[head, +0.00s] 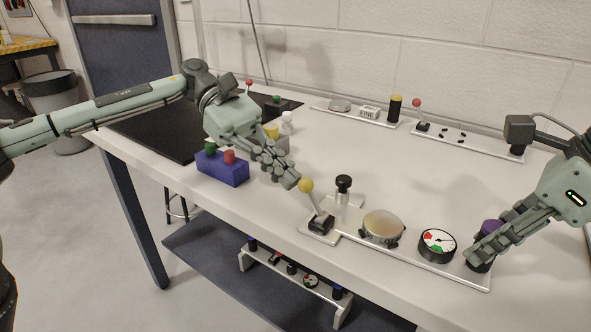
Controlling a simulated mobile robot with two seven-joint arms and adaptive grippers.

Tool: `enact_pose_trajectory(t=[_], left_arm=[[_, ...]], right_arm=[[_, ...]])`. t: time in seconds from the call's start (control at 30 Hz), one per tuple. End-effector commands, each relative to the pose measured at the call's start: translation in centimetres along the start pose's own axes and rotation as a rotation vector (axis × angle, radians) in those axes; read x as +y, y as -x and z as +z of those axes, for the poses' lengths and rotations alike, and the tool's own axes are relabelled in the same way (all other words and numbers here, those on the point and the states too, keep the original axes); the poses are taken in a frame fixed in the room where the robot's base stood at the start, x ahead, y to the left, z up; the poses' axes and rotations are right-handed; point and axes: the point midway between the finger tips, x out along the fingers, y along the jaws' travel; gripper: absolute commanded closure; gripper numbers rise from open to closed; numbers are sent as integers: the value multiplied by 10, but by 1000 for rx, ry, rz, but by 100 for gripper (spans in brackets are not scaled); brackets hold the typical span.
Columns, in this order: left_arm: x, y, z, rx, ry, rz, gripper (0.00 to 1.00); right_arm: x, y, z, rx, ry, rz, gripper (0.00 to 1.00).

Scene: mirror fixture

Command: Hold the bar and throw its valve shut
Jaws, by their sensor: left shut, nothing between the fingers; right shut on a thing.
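The bar (410,254) is a pale metal plate lying near the table's front edge. It bears a lever with a yellow ball (306,185) on a dark base (321,223), a black-topped plunger (344,184), a round tan disc (383,226), a dial gauge (437,243) and a purple-topped black knob (490,229) at its right end. The lever leans up and to the left. My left gripper (292,181) is shut and empty, its tips just left of the yellow ball; contact cannot be told. My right gripper (478,253) is shut on the purple-topped knob, partly hiding it.
A blue block (222,168) with green and red knobs stands left of my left gripper. A black mat (150,130) covers the table's left. The middle back is clear.

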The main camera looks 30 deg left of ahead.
Motion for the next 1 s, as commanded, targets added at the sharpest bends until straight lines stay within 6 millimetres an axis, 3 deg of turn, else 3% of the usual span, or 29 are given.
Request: enact_pose_trajectory(t=[1.0], left_arm=[[2, -4, 13, 139, 15, -24, 100]], right_arm=[[0, 1, 1, -3, 1, -1, 100]])
